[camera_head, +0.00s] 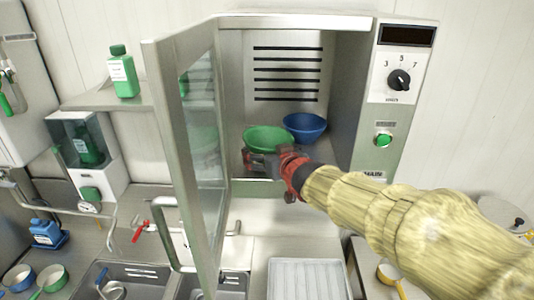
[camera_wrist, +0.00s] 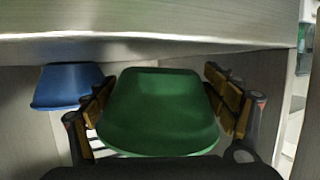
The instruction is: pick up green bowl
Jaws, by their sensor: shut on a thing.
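The green bowl (camera_head: 268,137) is inside the open microwave, at the front left of its cavity. My gripper (camera_head: 262,160) reaches in at the front opening and is shut on the bowl. In the wrist view the green bowl (camera_wrist: 160,112) fills the space between the two padded fingers (camera_wrist: 165,105), one at each side of it. In the head view the fingers are partly hidden against the bowl and the cavity edge. I cannot tell whether the bowl touches the microwave floor.
A blue bowl (camera_head: 305,126) is right behind the green bowl, and shows at left in the wrist view (camera_wrist: 68,84). The microwave door (camera_head: 205,150) stands open on the left. The control panel (camera_head: 399,85) is at the right. A counter with sinks (camera_head: 122,284) lies below.

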